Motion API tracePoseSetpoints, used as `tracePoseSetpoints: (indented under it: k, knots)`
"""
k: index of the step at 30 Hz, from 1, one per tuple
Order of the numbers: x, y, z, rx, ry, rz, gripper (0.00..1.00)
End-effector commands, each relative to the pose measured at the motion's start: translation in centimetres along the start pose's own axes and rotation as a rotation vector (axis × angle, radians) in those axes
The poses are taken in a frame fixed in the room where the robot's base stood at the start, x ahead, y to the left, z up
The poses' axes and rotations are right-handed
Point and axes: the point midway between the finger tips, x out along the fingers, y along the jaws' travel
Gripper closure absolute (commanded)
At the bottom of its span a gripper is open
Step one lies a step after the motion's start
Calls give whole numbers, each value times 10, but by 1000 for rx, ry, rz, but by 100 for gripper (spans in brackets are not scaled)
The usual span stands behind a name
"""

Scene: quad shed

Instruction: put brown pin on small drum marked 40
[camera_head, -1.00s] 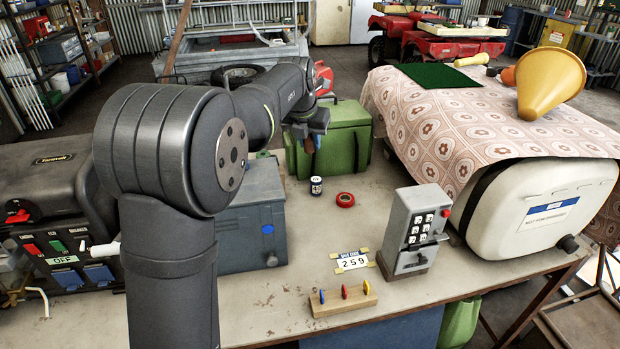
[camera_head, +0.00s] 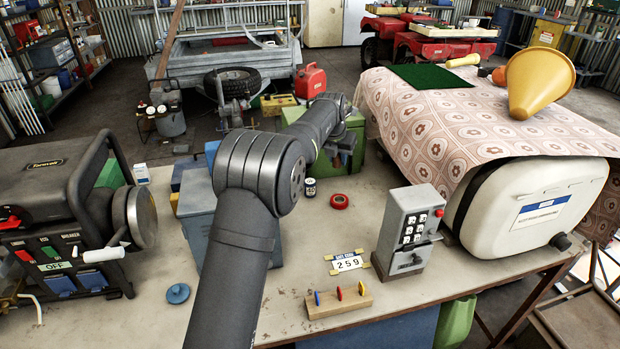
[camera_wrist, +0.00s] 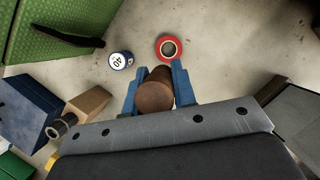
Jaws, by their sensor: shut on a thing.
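The brown pin (camera_wrist: 154,96) is held between the blue fingers of my gripper (camera_wrist: 156,86) in the wrist view. It is seen end-on and hides part of the bench. In the head view my gripper (camera_head: 342,150) is above the bench, in front of the green box, and the pin is small there. The small drum marked 40 (camera_wrist: 121,60) stands on the bench in the wrist view, apart from the gripper, up and left of the pin. In the head view the drum (camera_head: 310,187) stands left of the red ring.
A red ring (camera_head: 339,201) lies right of the drum. The green box (camera_head: 330,130) stands behind it. A grey keypad box (camera_head: 405,230), number card (camera_head: 346,262) and peg block (camera_head: 338,300) are nearer. The cloth-covered white tank (camera_head: 535,205) bounds the right.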

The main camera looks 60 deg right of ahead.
Motion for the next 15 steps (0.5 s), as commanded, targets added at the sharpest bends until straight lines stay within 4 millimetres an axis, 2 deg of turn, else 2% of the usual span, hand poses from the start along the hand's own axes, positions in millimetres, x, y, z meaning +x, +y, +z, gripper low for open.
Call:
tracePoseSetpoints:
  k: [9,15]
  knots:
    - [47,69,2,-6,0,3,100]
    - [66,97,4,-4,-1,3,100]
